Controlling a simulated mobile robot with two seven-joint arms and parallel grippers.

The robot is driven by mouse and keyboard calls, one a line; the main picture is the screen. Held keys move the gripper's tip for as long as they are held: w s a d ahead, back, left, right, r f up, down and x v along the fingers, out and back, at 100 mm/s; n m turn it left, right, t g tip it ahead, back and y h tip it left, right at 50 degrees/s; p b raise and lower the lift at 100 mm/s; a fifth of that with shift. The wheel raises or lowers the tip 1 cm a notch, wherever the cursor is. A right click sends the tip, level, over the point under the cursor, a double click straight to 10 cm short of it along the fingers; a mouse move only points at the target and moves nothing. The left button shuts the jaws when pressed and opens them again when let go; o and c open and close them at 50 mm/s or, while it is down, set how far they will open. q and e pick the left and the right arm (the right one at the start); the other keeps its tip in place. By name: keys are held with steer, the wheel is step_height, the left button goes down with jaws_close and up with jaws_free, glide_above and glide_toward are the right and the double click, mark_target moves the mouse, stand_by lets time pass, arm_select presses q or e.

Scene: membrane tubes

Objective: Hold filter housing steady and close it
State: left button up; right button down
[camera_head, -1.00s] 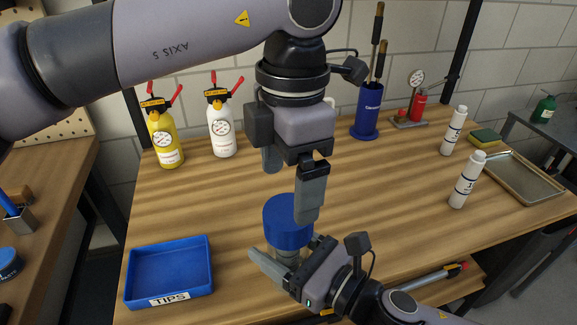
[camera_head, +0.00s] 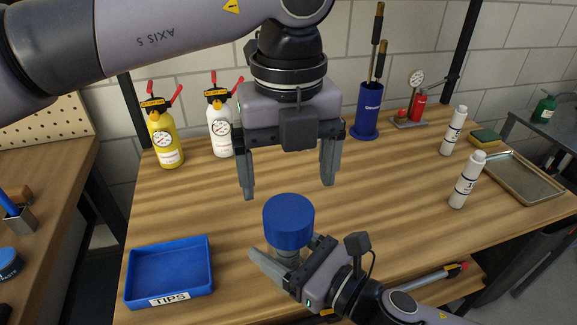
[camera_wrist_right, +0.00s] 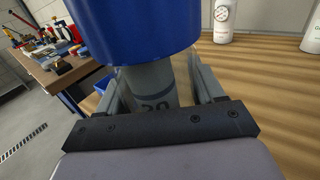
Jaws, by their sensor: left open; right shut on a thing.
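The filter housing (camera_head: 284,254) is an upright grey body with a wide blue cap (camera_head: 289,222) on top. It stands near the table's front, right of the blue tray. My right gripper (camera_head: 277,268) is shut on the grey body below the cap. The right wrist view shows the body (camera_wrist_right: 152,88) between the fingers, with the blue cap (camera_wrist_right: 130,30) above it. My left gripper (camera_head: 288,190) is open and empty above the cap, its two fingers spread wide and pointing down, apart from the cap. Whether the cap is fully seated cannot be told.
A blue TIPS tray (camera_head: 205,264) lies front left. Yellow (camera_head: 165,140) and white (camera_head: 220,130) pressure bottles stand at the back, with a blue tool holder (camera_head: 367,112). Two white bottles (camera_head: 466,180) (camera_head: 454,131) and a metal tray (camera_head: 552,196) are at right. Mid-table is clear.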

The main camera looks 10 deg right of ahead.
mark_target(289, 210)
stand_by(0.4)
arm_select(q)
steer(key=shift+f, duration=4)
